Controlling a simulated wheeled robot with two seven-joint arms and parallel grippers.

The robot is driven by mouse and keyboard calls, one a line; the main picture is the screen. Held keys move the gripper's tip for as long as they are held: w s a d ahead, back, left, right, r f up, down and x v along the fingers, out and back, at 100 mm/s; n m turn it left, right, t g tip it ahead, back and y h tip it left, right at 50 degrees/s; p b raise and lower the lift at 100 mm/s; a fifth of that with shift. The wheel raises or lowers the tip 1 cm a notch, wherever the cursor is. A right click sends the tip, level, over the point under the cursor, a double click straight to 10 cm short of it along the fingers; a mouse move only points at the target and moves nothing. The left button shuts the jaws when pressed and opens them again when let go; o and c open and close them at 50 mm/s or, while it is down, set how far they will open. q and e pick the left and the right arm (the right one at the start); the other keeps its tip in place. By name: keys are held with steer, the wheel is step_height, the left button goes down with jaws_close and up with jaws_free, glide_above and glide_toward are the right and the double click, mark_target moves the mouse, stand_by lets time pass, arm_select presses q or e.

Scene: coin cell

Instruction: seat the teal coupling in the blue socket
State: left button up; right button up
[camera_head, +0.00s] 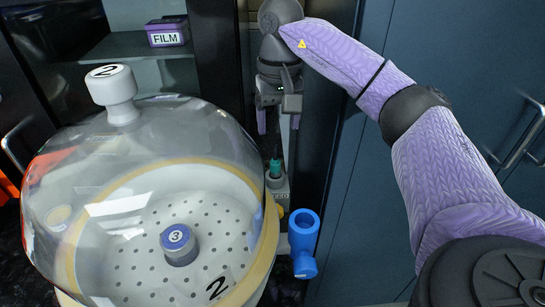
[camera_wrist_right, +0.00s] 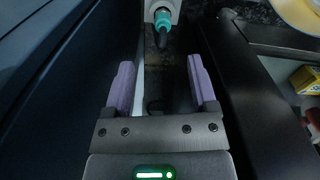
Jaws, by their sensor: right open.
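The teal coupling (camera_head: 275,167) stands upright in a small grey holder (camera_head: 277,185) to the right of the glass dome. It also shows at the top of the right wrist view (camera_wrist_right: 162,22), with a dark tip. The blue socket (camera_head: 303,232) is an open-topped elbow shape, nearer to me and slightly right of the holder. My right gripper (camera_head: 278,122) is open and empty, beyond the coupling in the head view. In its wrist view the purple fingers (camera_wrist_right: 162,80) are apart, with the coupling past their tips and nothing between them. My left gripper is not in view.
A large clear dome (camera_head: 150,130) with a white knob covers a perforated plate (camera_head: 135,265) holding a round piece marked 3. A purple FILM box (camera_head: 167,32) sits on a shelf behind. Blue cabinet doors (camera_head: 350,225) stand close on the right.

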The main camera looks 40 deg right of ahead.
mark_target(276, 160)
step_height(276, 160, down, 2)
steer(key=shift+w+f+b, duration=0.1)
steer(key=shift+f+b, duration=0.15)
steer(key=shift+b, duration=0.15)
steer(key=f+b, duration=0.1)
steer(key=f, duration=0.2)
steer(key=f+b, duration=0.2)
steer(key=f, duration=0.1)
steer(key=f+b, duration=0.1)
steer(key=f, duration=0.2)
steer(key=shift+w+b, duration=0.25)
steer(key=shift+b, duration=0.1)
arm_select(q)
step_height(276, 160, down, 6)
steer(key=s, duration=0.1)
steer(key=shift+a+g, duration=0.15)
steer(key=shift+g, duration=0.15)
arm_select(e)
steer(key=shift+r, duration=0.15)
steer(key=shift+c, duration=0.7)
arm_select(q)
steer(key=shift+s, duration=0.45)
arm_select(e)
jaws_close()
